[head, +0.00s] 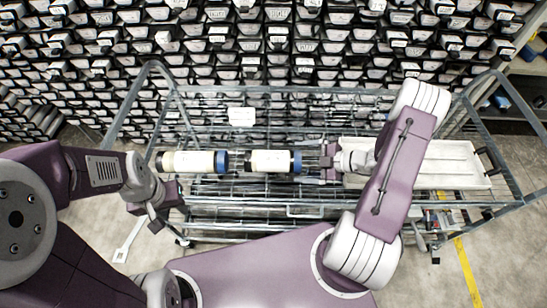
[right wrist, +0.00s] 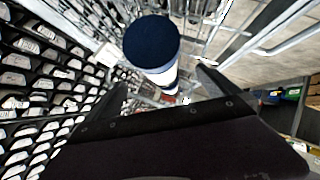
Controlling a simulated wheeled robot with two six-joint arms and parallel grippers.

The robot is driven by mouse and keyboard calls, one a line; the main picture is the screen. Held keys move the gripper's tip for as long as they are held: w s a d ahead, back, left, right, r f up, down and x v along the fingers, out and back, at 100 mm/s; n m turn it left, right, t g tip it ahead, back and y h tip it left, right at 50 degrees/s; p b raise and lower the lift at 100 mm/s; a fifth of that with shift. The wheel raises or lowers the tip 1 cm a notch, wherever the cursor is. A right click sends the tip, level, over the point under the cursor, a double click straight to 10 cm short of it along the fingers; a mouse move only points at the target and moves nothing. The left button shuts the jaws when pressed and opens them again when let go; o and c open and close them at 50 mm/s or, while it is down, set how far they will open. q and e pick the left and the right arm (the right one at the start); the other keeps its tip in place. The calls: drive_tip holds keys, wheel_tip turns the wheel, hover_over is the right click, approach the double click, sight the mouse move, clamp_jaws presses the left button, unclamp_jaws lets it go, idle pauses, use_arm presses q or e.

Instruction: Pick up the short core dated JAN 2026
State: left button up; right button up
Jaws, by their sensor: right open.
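Two white cylindrical cores lie end to end on the wire cart. The left core (head: 193,162) has a blue cap at its right end. The right core (head: 270,161) looks a little shorter and also has a blue right cap. No date is readable on either. My right gripper (head: 328,160) is open and empty, just right of the right core's blue cap and apart from it. In the right wrist view a dark blue cap (right wrist: 152,42) shows ahead of the open fingers (right wrist: 163,82). My left gripper (head: 164,205) is below the left core, holding nothing visible; its jaw gap is unclear.
The wire cart (head: 305,211) has raised metal rails at both ends. A white tray (head: 455,164) lies on its right part, partly behind my right arm. A white card (head: 241,116) is at the cart's back. Racks of labelled boxes (head: 300,45) fill the background.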

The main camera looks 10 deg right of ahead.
sight(289, 161)
drive_tip(key=shift+w+a+f, duration=0.1)
drive_tip(key=shift+a, duration=0.15)
drive_tip(key=x, duration=0.3)
drive_tip(key=shift+w+a+f, duration=0.15)
drive_tip(key=shift+w+a, duration=0.1)
drive_tip(key=shift+w+a+p, duration=0.15)
drive_tip(key=shift+a+p, duration=0.15)
drive_tip(key=x, duration=0.4)
drive_tip(key=shift+a+p, duration=0.25)
drive_tip(key=shift+p, duration=0.1)
drive_tip(key=shift+w+a, duration=0.15)
drive_tip(key=c, duration=2.1)
